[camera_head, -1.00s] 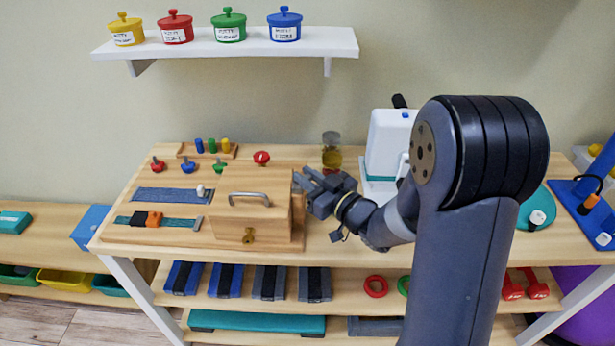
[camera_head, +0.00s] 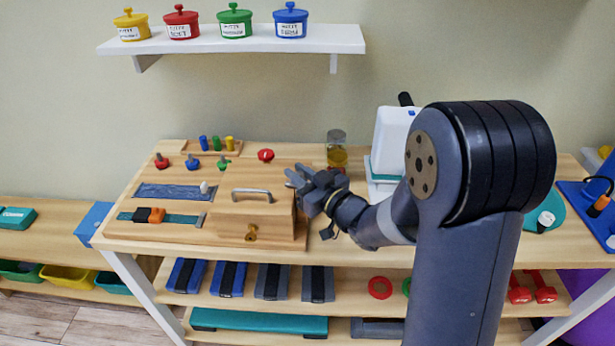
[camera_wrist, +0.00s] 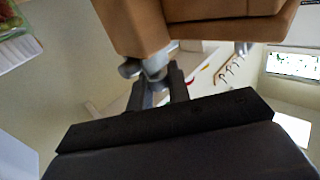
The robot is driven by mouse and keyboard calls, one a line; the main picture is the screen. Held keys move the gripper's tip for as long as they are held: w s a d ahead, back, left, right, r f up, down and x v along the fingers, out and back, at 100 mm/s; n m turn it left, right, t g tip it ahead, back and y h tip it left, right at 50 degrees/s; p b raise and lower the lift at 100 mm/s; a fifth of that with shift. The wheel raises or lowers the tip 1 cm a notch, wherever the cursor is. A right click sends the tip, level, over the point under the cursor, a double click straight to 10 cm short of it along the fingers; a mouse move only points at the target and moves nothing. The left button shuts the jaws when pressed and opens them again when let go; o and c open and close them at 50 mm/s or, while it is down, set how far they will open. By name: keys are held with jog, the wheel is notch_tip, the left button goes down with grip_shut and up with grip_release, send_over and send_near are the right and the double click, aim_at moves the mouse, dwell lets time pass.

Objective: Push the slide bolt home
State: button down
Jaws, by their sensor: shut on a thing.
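A wooden box (camera_head: 228,232) with a metal handle (camera_head: 252,194) on top and a small brass fitting (camera_head: 251,232) on its front stands on the wooden board on the table. My gripper (camera_head: 297,180) is at the box's right side, near its top edge. In the wrist view, my dark fingers (camera_wrist: 160,92) are shut on a small grey metal part, which looks like the knob of the slide bolt (camera_wrist: 155,72), just under the wooden box (camera_wrist: 135,25). In the head view my gripper hides the bolt, and I cannot tell how far it is slid.
Left of the box are a blue strip (camera_head: 170,192), a teal strap with an orange-and-black buckle (camera_head: 150,215) and coloured knobs (camera_head: 192,163). A jar (camera_head: 337,152) and a white device (camera_head: 390,140) stand behind my arm. A shelf of pots (camera_head: 235,38) hangs above.

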jog(key=shift+a, duration=0.15)
jog(key=c, duration=1.4)
grip_release()
jog(key=shift+a, duration=0.1)
jog(key=b+v, duration=0.1)
jog(key=v, duration=0.9)
jog(key=shift+s+d, duration=0.3)
jog(key=p+x, duration=0.1)
jog(key=x, duration=0.9)
jog(key=shift+w+a, duration=0.3)
jog(key=shift+d+p, duration=0.35)
jog(key=shift+d, duration=0.4)
